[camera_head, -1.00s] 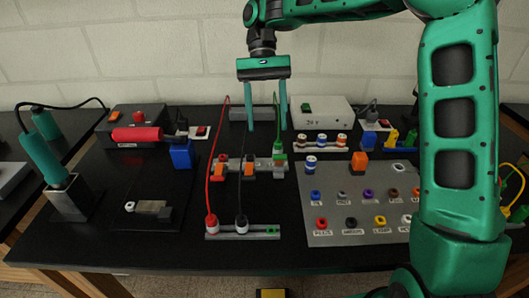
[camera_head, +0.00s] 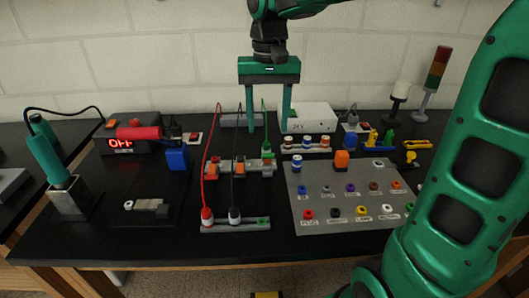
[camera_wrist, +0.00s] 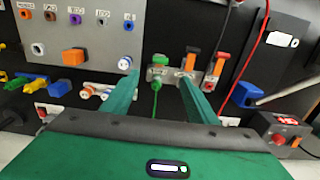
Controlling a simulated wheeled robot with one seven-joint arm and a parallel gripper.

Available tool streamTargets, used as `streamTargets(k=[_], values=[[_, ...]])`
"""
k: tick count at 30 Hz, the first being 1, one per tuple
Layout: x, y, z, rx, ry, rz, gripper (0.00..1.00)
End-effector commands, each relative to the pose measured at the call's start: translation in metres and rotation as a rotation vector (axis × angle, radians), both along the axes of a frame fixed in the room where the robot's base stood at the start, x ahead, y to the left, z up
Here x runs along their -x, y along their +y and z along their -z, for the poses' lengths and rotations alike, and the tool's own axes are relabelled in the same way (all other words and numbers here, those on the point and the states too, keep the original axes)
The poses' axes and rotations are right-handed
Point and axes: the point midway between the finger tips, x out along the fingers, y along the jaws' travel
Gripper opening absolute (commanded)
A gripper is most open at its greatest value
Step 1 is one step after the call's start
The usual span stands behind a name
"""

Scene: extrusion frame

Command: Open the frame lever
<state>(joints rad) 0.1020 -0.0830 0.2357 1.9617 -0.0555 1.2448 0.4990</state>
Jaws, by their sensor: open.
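My gripper (camera_head: 266,129) is open and empty, pointing down above the back half of the black bench. A row of lever connectors stands in front of and below it on a grey strip. One has an orange lever (camera_head: 239,169), another at the left an orange and red lever (camera_head: 212,171), and a third at the right is green (camera_head: 267,150). Which lever is the frame lever is unclear.
Red, black and green wires rise beside my fingers from the connectors and the front terminal block (camera_head: 235,225). A blue block (camera_head: 177,158) stands left of the connectors.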

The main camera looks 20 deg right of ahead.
Motion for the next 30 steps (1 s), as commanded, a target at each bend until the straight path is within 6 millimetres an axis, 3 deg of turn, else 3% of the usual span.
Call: streamTargets(k=[9, 15, 21, 29, 30], values=[[0.001, -0.001, 0.056, 0.001, 0.007, 0.002, 0.53], [0.001, -0.001, 0.083, 0.000, 0.005, 0.002, 0.53], [0.001, -0.001, 0.095, 0.001, 0.003, 0.002, 0.53], [0.001, -0.001, 0.096, 0.000, 0.002, 0.002, 0.53], [0.001, -0.001, 0.095, 0.000, 0.002, 0.002, 0.48]])
